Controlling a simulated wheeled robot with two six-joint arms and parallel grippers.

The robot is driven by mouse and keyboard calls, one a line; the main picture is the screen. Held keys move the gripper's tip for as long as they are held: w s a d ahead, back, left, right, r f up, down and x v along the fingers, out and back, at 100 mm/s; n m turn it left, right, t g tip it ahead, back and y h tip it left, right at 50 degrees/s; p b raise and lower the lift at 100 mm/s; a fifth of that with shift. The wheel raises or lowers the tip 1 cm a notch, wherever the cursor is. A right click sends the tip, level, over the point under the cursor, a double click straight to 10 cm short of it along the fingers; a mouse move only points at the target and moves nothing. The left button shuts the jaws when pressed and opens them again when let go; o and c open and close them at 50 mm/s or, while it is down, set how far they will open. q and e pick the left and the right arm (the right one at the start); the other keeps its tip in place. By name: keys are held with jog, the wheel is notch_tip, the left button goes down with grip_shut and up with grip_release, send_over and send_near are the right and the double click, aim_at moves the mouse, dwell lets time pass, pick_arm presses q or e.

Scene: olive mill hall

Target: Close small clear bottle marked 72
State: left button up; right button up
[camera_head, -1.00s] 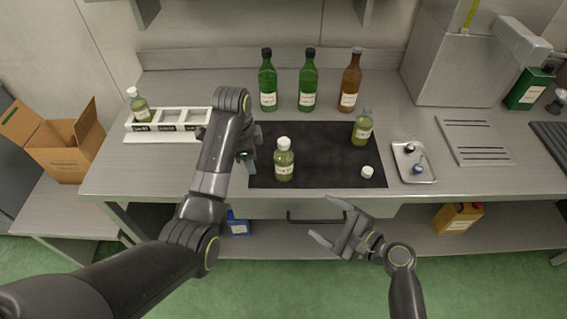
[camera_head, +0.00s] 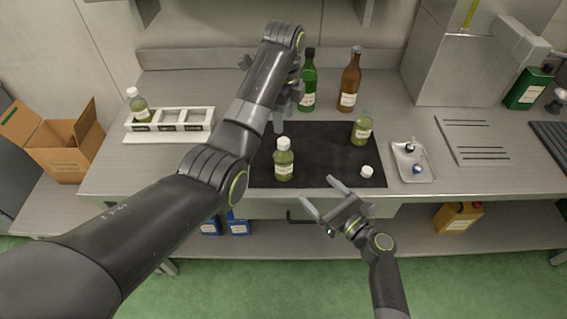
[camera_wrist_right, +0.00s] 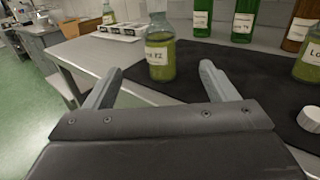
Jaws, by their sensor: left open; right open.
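A small clear bottle with green-yellow liquid (camera_head: 284,167) stands upright on the black mat (camera_head: 325,175) and has a white cap on top. My left gripper (camera_head: 289,110) is open and empty behind the capped bottle. My right gripper (camera_head: 323,196) is open and empty at the bench's front edge.
A white rack (camera_head: 172,138) at left holds one capped bottle (camera_head: 138,104). Green (camera_head: 308,88) and brown (camera_head: 349,88) tall bottles stand behind the mat, close to my left gripper. A metal tray (camera_head: 413,175) with small items lies right of the mat.

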aim_at(280, 153)
jog(key=x, duration=1.7)
jog(key=shift+w+a, duration=0.15)
jog(key=shift+c, duration=0.5)
